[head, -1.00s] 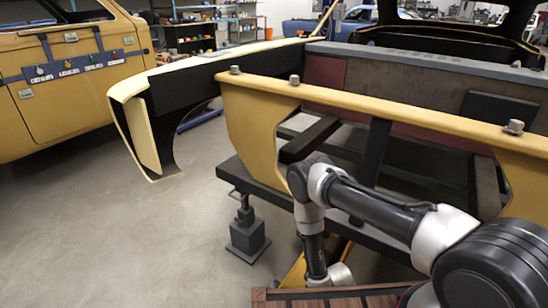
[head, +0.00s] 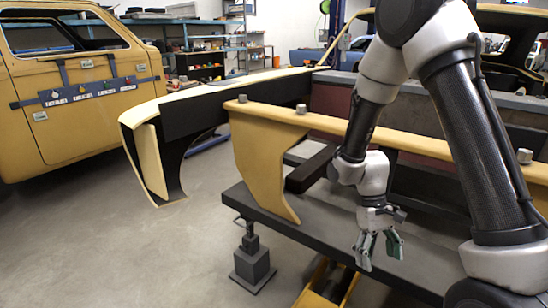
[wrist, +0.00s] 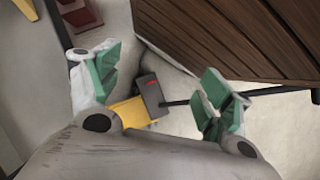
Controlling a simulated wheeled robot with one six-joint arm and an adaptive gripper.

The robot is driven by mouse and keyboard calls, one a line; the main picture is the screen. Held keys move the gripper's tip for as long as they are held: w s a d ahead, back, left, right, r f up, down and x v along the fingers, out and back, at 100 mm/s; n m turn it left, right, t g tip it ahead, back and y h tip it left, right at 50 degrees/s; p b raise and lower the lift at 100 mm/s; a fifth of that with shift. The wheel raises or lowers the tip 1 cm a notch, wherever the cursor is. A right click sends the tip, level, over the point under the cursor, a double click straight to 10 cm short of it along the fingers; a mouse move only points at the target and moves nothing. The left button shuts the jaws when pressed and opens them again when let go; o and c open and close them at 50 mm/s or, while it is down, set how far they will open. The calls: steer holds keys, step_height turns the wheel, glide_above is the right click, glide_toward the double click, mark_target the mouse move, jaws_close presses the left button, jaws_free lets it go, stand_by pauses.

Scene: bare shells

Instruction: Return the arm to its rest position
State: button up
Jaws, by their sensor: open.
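My gripper (head: 379,247) hangs below my raised arm in the head view, in front of the dark platform under the yellow car shell. Its fingers are apart, with green pads, and nothing is between them. In the wrist view my gripper (wrist: 160,92) shows both green-padded fingers spread wide, above the floor and a dark box with a red mark (wrist: 150,95) on a yellow part. My arm rises up and folds over at the right of the head view.
The yellow fender panel (head: 262,160) and dark platform (head: 320,241) stand close behind my gripper. A grey jack stand (head: 252,264) supports the platform. A yellow car shell (head: 88,105) stands at the left. The floor (head: 120,250) between is clear. Brown wooden slats (wrist: 225,35) show in the wrist view.

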steer(key=s+d+r+m+t, duration=0.1)
steer(key=s+d+r+t, duration=0.2)
steer(key=r, duration=0.7)
steer(key=s+d+r+m+t+y, duration=0.1)
steer(key=s+d+r+t, duration=0.1)
steer(key=r, duration=0.8)
steer(key=s+d+r+m+t, duration=0.1)
steer(key=s+d+r+t, duration=0.2)
steer(key=r, duration=0.7)
steer(key=shift+s+d+m+t+y, duration=0.35)
steer(key=shift+s+t, duration=0.55)
steer(key=shift+s, duration=0.4)
stand_by(1.9)
